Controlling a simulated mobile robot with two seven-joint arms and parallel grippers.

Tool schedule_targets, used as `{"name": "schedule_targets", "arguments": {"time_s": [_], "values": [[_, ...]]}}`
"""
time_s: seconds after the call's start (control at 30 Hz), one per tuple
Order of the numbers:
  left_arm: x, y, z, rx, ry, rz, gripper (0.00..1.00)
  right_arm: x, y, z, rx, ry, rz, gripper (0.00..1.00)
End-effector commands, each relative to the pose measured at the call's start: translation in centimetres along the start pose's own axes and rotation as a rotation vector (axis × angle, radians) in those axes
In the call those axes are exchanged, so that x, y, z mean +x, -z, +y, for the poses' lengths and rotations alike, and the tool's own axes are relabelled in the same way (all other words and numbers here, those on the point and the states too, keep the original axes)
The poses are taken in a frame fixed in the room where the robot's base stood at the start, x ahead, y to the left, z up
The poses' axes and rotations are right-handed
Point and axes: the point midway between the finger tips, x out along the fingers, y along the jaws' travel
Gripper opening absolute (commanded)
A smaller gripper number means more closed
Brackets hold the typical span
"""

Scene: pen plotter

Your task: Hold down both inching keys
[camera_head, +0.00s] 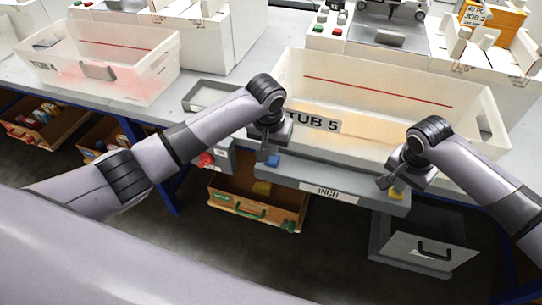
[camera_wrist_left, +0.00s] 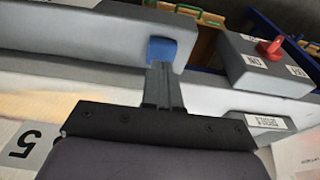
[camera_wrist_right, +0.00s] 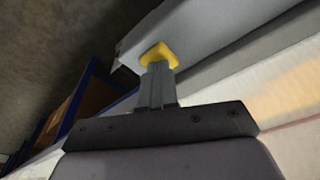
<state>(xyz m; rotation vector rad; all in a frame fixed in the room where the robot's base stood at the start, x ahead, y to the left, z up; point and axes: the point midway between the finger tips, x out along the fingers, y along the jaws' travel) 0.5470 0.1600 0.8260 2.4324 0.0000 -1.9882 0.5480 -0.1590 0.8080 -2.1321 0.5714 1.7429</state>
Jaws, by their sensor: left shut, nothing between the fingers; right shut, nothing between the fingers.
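The grey INCH bar (camera_head: 320,187) runs along the bench front below TUB 5 (camera_head: 300,85). Its blue key (camera_head: 273,160) is near the left end and its yellow key (camera_head: 397,193) near the right end. My left gripper (camera_head: 268,157) is shut and empty at the blue key; in the left wrist view its tips (camera_wrist_left: 161,68) meet the lower edge of the blue key (camera_wrist_left: 162,48). My right gripper (camera_head: 384,183) is shut and empty at the yellow key; in the right wrist view its tips (camera_wrist_right: 157,68) overlap the yellow key (camera_wrist_right: 158,53). I cannot tell how far either key is pressed.
A grey box with a red knob (camera_head: 206,159) is left of the bar; the knob also shows in the left wrist view (camera_wrist_left: 270,47). Below are a wooden drawer (camera_head: 235,203) and an open grey drawer (camera_head: 410,251). TUB 4 (camera_head: 50,67) stands at the left.

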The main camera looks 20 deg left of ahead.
Motion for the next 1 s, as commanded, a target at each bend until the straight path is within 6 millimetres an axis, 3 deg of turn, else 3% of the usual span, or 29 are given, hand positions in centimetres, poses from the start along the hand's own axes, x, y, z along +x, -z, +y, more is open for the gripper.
{"name": "schedule_targets", "arguments": {"time_s": [1.0], "values": [[1.9, -0.4, 0.0, 0.000, 0.000, -0.002, 0.00, 0.1, -0.1, 0.0, 0.000, -0.001, -0.001, 0.00]]}}
